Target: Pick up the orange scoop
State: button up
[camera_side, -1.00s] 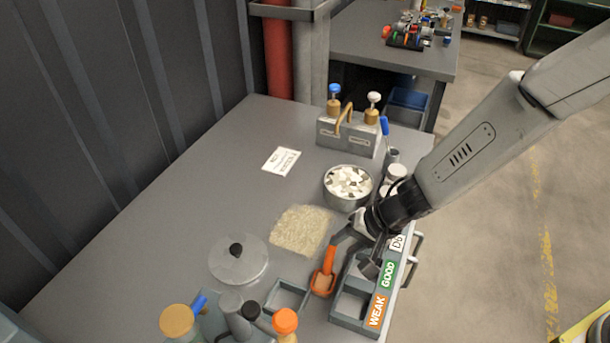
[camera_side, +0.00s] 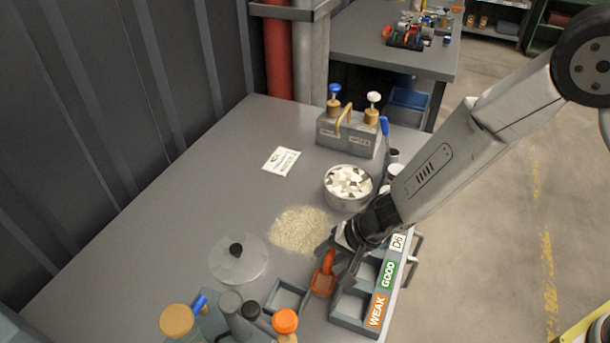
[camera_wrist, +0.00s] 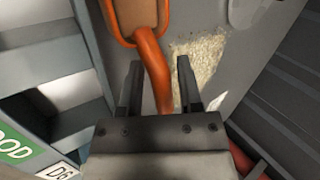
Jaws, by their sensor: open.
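The orange scoop (camera_side: 322,281) lies on the grey table, between a small grey tray and the labelled sorting box. Its bowl holds something light brown. In the wrist view the scoop's handle (camera_wrist: 153,62) runs down between my two fingers. My gripper (camera_side: 340,262) is open at the handle end in the side view, and its fingers (camera_wrist: 160,75) stand on either side of the handle with gaps showing. Part of the handle is hidden behind my fingers in the side view. I cannot tell the exact height of the fingers over the table.
The sorting box (camera_side: 353,309) with WEAK and GOOD labels stands close on the right. A small tray (camera_side: 289,296) and orange-capped bottle (camera_side: 285,321) are nearby. A grain pile (camera_side: 299,230) and metal bowl (camera_side: 347,187) lie behind. The table's left is mostly clear.

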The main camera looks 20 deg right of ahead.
dwell(0.3)
grip_shut()
jog(key=shift+r, duration=0.15)
jog(key=shift+r, duration=1)
jog(key=s+d+r, duration=0.6)
jog(key=s+r, duration=0.4)
jog(key=s, duration=0.2)
jog(key=shift+s+d+r, duration=0.2)
jog(key=shift+d+r, duration=0.1)
jog(key=shift+r, duration=0.1)
